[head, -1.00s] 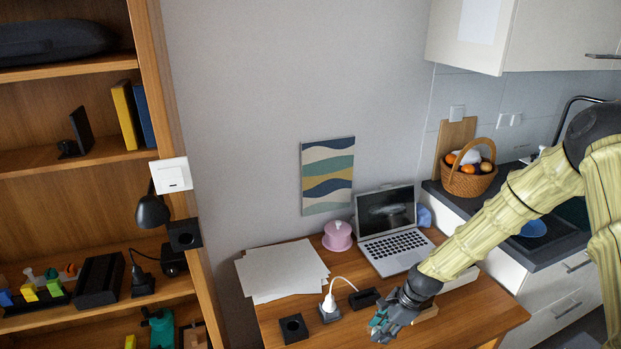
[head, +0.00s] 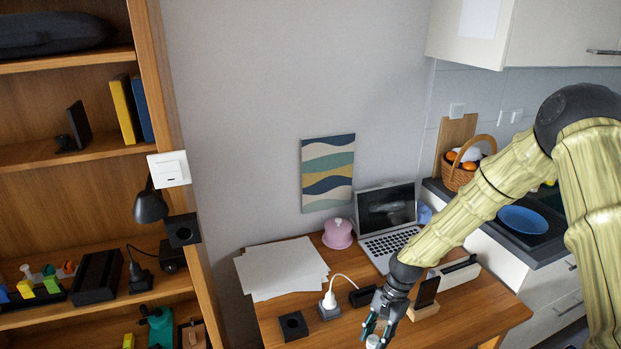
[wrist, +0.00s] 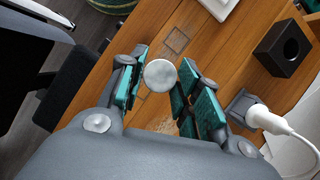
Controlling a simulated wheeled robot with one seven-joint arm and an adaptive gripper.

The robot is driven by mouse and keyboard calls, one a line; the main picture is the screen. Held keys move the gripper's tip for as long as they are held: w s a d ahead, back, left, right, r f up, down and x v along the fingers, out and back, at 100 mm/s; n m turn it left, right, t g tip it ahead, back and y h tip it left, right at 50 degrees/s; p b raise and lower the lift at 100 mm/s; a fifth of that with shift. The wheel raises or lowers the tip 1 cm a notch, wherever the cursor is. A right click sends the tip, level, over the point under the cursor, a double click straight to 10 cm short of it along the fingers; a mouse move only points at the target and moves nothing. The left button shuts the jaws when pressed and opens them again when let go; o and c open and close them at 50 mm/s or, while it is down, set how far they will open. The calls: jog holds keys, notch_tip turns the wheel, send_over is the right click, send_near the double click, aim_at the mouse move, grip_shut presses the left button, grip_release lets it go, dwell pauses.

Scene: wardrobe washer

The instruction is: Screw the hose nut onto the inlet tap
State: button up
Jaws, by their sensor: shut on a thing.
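My gripper (head: 370,330) is over the front of the wooden desk, at the bottom of the head view, with its fingers pointing down. In the wrist view its teal-padded fingers (wrist: 160,88) are shut on a round, pale grey piece (wrist: 160,74). The same piece shows as a small pale disc (head: 373,341) at the fingertips in the head view. I cannot tell whether it is the hose nut. I make out no inlet tap or hose in either view.
The wooden desk (head: 470,318) holds a laptop (head: 388,215), white papers (head: 280,270), a white plug (head: 328,300) with a cable, a black square block (head: 292,326) and a phone stand (head: 425,298). A shelf unit (head: 75,190) stands left and a kitchen counter right.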

jog(key=n, duration=0.2)
jog(key=s+n+h, duration=0.1)
jog(key=n, duration=0.1)
jog(key=s+n+g+b, duration=0.1)
jog(key=shift+s+a+r+n+h, duration=0.1)
jog(key=shift+r+n+h, duration=0.15)
jog(key=shift+n+h, duration=0.15)
jog(key=n, duration=0.1)
jog(key=n+h, duration=0.1)
jog(key=s+r+n, duration=0.1)
jog(key=shift+d+n+b, duration=0.25)
jog(key=shift+n+b, duration=0.1)
jog(key=shift+n, duration=0.05)
